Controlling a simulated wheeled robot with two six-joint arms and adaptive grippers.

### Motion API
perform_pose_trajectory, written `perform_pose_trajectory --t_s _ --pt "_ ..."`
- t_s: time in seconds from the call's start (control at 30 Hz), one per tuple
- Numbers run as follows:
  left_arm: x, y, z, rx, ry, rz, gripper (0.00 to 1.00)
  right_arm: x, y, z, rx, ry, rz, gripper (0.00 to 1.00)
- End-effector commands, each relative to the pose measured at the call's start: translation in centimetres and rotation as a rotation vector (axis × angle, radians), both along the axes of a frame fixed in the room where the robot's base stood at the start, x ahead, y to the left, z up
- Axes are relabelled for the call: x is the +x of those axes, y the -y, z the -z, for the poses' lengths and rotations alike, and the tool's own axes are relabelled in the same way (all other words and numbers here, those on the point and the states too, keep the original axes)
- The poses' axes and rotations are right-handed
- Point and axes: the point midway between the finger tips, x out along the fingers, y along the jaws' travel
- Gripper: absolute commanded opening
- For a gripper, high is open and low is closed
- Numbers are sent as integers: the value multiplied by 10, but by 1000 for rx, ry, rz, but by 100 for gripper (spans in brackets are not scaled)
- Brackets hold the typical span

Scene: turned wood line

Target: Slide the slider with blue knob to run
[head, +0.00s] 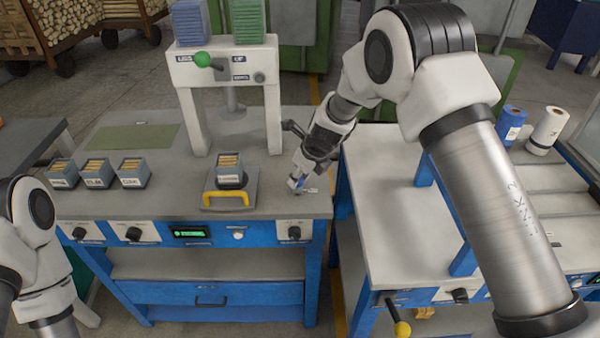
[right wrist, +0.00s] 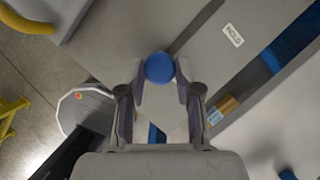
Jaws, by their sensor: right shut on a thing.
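The slider's blue knob (right wrist: 159,67) stands between the two fingertips of my right gripper (right wrist: 160,74) in the right wrist view. The gripper is shut on it. A dark straight slot (right wrist: 195,27) runs from the knob toward the upper right of that view. A small white label (right wrist: 232,35) lies beside the slot; its lettering is too small to read surely. In the head view my right gripper (head: 297,184) is at the right front of the grey bench top (head: 155,197), largely covering the knob. My left gripper is out of view; only part of that arm shows.
Left of my right gripper, a small blue-grey box (head: 229,178) sits on a plate with a yellow handle (head: 226,198). A white press frame (head: 187,112) with a green knob (head: 202,59) stands behind. Several similar boxes stand at left. A second bench (head: 375,205) is at right.

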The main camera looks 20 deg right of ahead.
Motion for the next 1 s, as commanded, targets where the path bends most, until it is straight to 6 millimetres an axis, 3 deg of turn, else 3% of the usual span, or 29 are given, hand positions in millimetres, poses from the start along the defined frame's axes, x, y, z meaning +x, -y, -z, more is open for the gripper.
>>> perform_pose_trajectory --t_s 0.1,0.13,0.2,0.57,0.67,1.0 --pt "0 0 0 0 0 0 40 -4 -1 4 1 -12 -3 0" --pt "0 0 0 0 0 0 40 -4 -1 4 1 -13 -3 37" --pt "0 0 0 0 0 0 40 -4 -1 4 2 -12 -3 59" --pt "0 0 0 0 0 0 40 -3 0 -2 1 -6 -1 59" --pt "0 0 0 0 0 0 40 -7 3 -14 2 -4 1 59" --pt "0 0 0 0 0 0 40 -35 17 -90 0 -5 -2 59"
